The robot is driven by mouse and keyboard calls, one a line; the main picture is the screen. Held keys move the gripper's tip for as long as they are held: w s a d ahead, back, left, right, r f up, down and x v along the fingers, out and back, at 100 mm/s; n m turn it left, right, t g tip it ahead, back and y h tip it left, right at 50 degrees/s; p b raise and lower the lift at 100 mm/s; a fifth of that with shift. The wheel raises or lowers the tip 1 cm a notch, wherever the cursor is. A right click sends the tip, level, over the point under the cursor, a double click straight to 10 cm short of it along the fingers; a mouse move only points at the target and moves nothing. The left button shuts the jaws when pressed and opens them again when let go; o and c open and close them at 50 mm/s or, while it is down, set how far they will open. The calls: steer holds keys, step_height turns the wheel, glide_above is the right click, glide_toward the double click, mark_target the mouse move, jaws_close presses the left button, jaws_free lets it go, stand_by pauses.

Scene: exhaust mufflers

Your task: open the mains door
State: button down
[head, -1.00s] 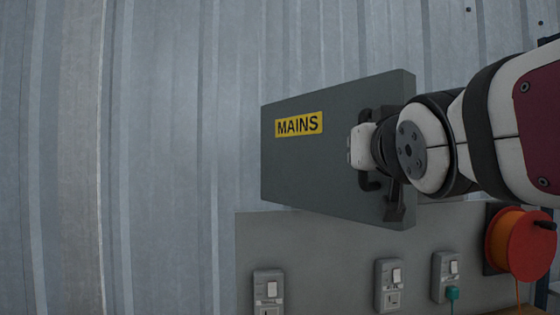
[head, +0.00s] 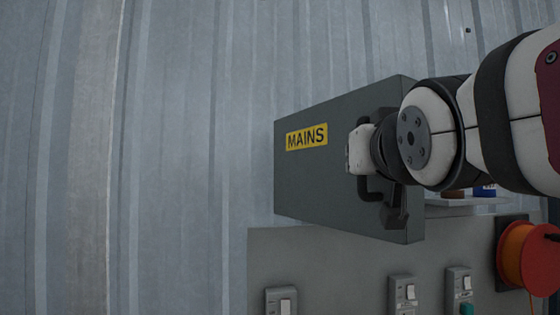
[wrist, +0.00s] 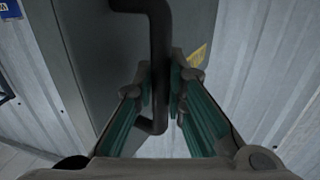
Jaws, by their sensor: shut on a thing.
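The mains door (head: 325,180) is a dark grey panel with a yellow MAINS label (head: 307,137), at the centre right of the head view. Its black handle (head: 368,190) is on the right part of its face. My gripper (head: 355,148) is at the handle, partly hidden by my wrist. In the wrist view my gripper (wrist: 161,85) is shut on the upright bar of the handle (wrist: 160,45), with a finger on each side. The door face (wrist: 100,60) shows behind it. I cannot tell whether the door stands ajar.
Below is a grey board with switched sockets (head: 403,292). An orange cable reel (head: 528,255) hangs at the right. A small shelf (head: 470,201) with items is partly hidden under my arm. The corrugated wall (head: 190,150) behind is bare at the left.

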steer(key=c, duration=1.6)
jaws_free()
steer(key=s, duration=1.2)
steer(key=shift+a, duration=0.45)
